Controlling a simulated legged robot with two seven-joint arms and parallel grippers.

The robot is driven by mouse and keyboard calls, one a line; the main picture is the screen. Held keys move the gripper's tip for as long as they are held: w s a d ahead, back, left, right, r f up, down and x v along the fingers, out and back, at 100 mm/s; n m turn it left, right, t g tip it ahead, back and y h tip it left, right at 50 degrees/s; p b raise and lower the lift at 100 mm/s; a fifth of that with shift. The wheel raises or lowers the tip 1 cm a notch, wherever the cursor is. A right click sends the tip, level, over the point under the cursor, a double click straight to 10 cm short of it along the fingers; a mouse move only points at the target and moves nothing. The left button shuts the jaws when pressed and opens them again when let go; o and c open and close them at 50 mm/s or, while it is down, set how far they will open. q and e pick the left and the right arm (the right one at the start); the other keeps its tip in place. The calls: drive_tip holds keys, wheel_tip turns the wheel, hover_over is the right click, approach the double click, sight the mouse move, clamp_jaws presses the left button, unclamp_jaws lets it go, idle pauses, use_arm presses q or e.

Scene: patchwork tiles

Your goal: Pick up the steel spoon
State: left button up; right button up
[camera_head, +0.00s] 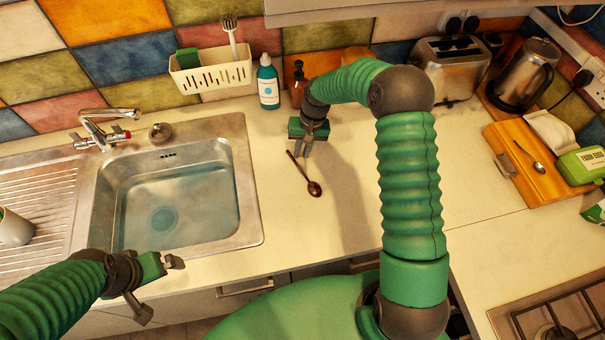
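A steel spoon (538,167) lies on a wooden board at the right side of the counter, with its handle toward the upper left. A dark brown spoon (313,187) lies on the counter in the middle, its handle toward the upper left. My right gripper (308,148) points down just above the end of the brown spoon's handle, well to the left of the steel spoon. Its fingers look apart with nothing held. My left gripper (174,262) is over the front edge of the sink, far from both spoons; its finger gap is unclear.
The sink (248,190) is at the left, with a tap (98,130) behind. A teal bottle (268,85), toaster (449,65) and kettle (524,77) stand along the wall. The counter's middle is mostly clear.

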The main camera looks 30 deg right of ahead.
drive_tip(key=shift+d+r, duration=0.2)
drive_tip(key=shift+r, duration=0.05)
wheel_tip(320, 180, up, 11)
drive_tip(key=s+d+b, duration=0.1)
drive_tip(key=b, duration=0.1)
drive_tip(key=shift+d, duration=0.15)
drive_tip(key=shift+o, duration=1.1)
drive_tip(key=shift+a+r, duration=0.15)
drive_tip(key=shift+a, duration=0.1)
drive_tip(key=shift+o, duration=1.1)
drive_tip(key=a+n+h, duration=0.1)
drive_tip(key=a, duration=0.1)
drive_tip(key=a+n+h+p, duration=0.1)
drive_tip(key=a+n, duration=0.2)
drive_tip(key=n, duration=0.1)
drive_tip(key=shift+s+a+g+h, duration=0.25)
drive_tip(key=shift+a+g+h, duration=0.15)
approach(294, 161)
drive_tip(key=shift+s+a+f+p, duration=0.3)
drive_tip(key=shift+f+p, duration=0.15)
drive_tip(key=f, duration=0.2)
drive_tip(key=d+f+p, duration=0.1)
drive_tip(key=f, duration=0.3)
drive_tip(key=shift+w+d+f+p, duration=0.1)
drive_tip(key=shift+w+d+p, duration=0.2)
drive_tip(key=shift+w+d, duration=0.1)
drive_tip(key=shift+f, duration=0.3)
drive_tip(key=shift+a, duration=0.15)
